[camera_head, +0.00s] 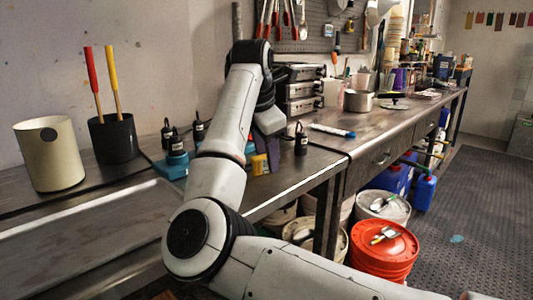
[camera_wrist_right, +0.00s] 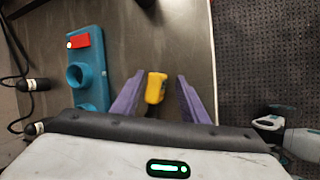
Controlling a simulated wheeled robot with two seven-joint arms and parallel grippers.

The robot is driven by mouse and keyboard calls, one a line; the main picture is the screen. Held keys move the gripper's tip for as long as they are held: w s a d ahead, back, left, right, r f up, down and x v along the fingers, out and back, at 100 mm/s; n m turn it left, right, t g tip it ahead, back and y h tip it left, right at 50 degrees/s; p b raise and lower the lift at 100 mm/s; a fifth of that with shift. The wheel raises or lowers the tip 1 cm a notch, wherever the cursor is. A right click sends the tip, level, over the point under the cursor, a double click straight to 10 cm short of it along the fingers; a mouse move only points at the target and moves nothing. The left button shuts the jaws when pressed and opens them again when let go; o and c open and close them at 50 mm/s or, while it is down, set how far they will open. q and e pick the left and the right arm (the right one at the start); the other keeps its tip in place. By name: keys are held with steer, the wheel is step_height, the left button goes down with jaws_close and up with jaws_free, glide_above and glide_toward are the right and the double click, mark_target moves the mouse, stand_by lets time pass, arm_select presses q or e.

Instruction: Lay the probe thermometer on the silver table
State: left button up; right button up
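A small yellow object with a dark lower part, which looks like the probe thermometer (camera_wrist_right: 156,87), lies on the dark metal tabletop (camera_wrist_right: 176,30) in the right wrist view. My right gripper (camera_wrist_right: 158,92) has its two purple fingers apart, one on each side of the yellow object, with gaps showing. The object's lower end is hidden behind the gripper body. In the head view my right gripper (camera_head: 264,152) is low over the silver table (camera_head: 310,164), largely covered by my arm. My left gripper is out of view.
A teal holder (camera_wrist_right: 88,66) with a round hole and a red piece stands left of the gripper. Black cylinders with cords (camera_wrist_right: 34,84) are farther left. A cream pot (camera_head: 50,155) and a black pot (camera_head: 113,140) stand at the left. The table's edge is close on the right.

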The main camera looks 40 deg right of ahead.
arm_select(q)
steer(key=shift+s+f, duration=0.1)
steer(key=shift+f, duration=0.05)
arm_select(e)
steer(key=shift+a+r, duration=0.1)
steer(key=shift+r, duration=0.15)
arm_select(q)
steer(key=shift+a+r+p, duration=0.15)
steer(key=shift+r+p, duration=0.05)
steer(key=shift+p, duration=0.75)
arm_select(e)
steer(key=v, duration=0.9)
steer(key=shift+s+a+r, duration=0.15)
steer(key=shift+s+r, duration=0.05)
steer(key=shift+r, duration=0.15)
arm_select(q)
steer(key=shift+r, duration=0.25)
